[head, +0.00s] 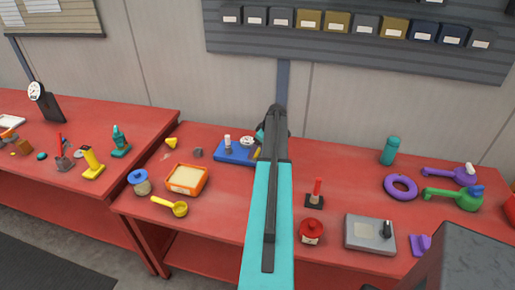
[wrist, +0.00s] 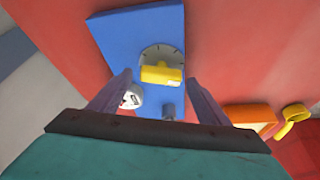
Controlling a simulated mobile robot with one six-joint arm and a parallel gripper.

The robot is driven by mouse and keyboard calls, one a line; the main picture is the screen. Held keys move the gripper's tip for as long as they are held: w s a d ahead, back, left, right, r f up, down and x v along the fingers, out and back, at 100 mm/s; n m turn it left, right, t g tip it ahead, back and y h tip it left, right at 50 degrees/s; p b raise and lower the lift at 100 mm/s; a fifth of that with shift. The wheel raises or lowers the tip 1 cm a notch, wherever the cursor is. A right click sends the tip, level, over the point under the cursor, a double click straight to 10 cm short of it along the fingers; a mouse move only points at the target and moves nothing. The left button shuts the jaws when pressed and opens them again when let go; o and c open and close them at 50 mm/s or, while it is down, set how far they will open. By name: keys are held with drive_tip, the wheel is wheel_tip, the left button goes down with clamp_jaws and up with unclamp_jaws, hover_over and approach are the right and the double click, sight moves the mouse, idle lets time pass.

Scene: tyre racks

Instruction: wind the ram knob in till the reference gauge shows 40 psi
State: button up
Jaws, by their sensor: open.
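The blue tester base (head: 232,153) sits at the back of the near red bench, partly hidden by my arm in the head view. In the wrist view the base (wrist: 120,28) carries a grey disc with tick marks and a yellow bar-shaped knob (wrist: 163,75), which looks like the ram knob. A white round gauge (wrist: 131,98) is beside my left finger; its reading is too small to tell. It also shows in the head view (head: 247,141). My gripper (wrist: 158,80) is open, its fingers on either side of the knob, with visible gaps; I cannot tell the height.
Left of the base are an orange tray (head: 186,192), a yellow scoop (head: 178,208) and a blue-lidded jar (head: 140,183). Right of my arm are a red-handled tool (head: 316,192) and a grey scale (head: 368,236).

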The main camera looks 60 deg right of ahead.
drive_tip(key=c, duration=1.1)
drive_tip(key=shift+o, duration=0.2)
drive_tip(key=shift+f+b, duration=0.15)
drive_tip(key=shift+b, duration=0.4)
drive_tip(key=shift+a+m+b, duration=0.1)
drive_tip(key=shift+m+b, duration=0.25)
drive_tip(key=shift+m, duration=0.05)
drive_tip(key=shift+m+h+b, duration=0.4)
drive_tip(key=shift+m+b, duration=0.25)
drive_tip(key=shift+m, duration=0.05)
